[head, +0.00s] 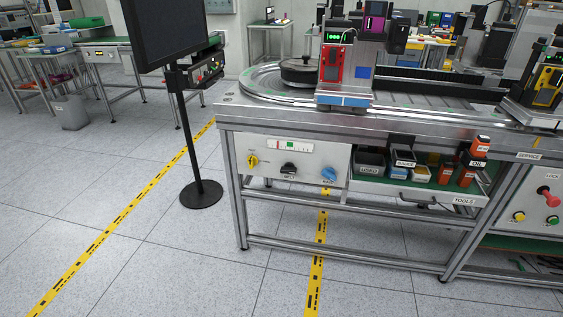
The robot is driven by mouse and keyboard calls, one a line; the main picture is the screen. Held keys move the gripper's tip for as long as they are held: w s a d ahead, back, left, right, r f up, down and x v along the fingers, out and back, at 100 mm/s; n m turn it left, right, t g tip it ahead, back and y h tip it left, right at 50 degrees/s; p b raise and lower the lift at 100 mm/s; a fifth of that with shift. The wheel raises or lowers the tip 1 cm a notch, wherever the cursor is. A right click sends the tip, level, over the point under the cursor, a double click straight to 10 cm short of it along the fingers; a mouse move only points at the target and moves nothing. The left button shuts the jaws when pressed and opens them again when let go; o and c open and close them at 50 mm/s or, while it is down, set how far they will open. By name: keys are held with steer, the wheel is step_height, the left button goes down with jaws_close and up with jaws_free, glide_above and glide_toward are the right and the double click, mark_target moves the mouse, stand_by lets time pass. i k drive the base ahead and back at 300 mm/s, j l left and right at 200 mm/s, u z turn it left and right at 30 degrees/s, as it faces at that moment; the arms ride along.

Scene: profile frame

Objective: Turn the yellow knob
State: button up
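The yellow knob (252,161) is on the left end of a white control panel (270,178) on the front of the metal workbench, below its top. A black knob (289,169) sits to its right in the middle of the panel. A blue knob (328,173) is farther right on the same panel. A small display strip (290,146) is above the black knob. The knob's exact angle is too small to tell. My gripper is not in view.
The workbench top (235,112) overhangs the panel. A monitor stand's pole and round base (201,194) stand on the floor left of the bench. A shelf with labelled bins (369,162) is right of the panel. Floor (170,265) in front is clear, with yellow tape lines.

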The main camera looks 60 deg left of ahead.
mark_target(252, 161)
steer(key=u, duration=2.7)
steer(key=i+j, duration=0.05)
steer(key=j, duration=0.05)
